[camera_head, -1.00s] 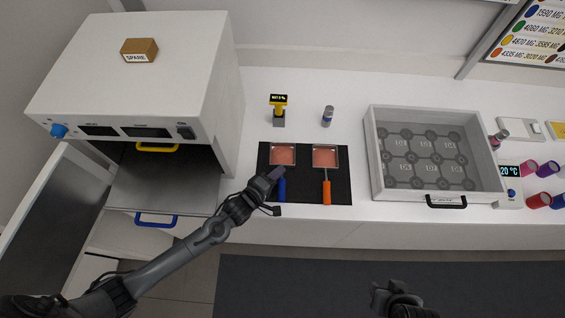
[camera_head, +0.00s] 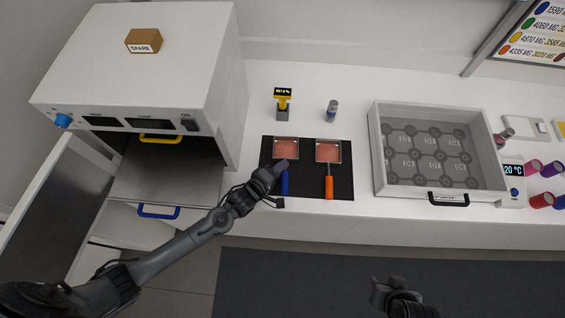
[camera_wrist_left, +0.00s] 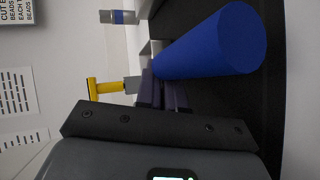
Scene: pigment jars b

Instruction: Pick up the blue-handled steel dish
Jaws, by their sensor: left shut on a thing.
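The blue-handled steel dish (camera_head: 287,148) is a square pan with reddish contents, at the left of the black mat (camera_head: 343,185). Its blue handle (camera_head: 285,185) points toward the front edge. My left gripper (camera_head: 277,168) is shut on this handle near the pan and hides part of it. In the left wrist view the thick blue handle (camera_wrist_left: 215,42) runs between the dark fingers (camera_wrist_left: 168,95), and the pan is mostly hidden. I cannot tell whether the dish is clear of the mat. My right gripper (camera_head: 388,292) is low in the head view, away from the counter; its jaws are unclear.
A similar dish with an orange handle (camera_head: 329,187) lies just to the right. A yellow-topped stamp-like device (camera_head: 284,100) and a small vial (camera_head: 332,111) stand behind. A white oven (camera_head: 150,75) is at left, a grey tray (camera_head: 378,160) at right.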

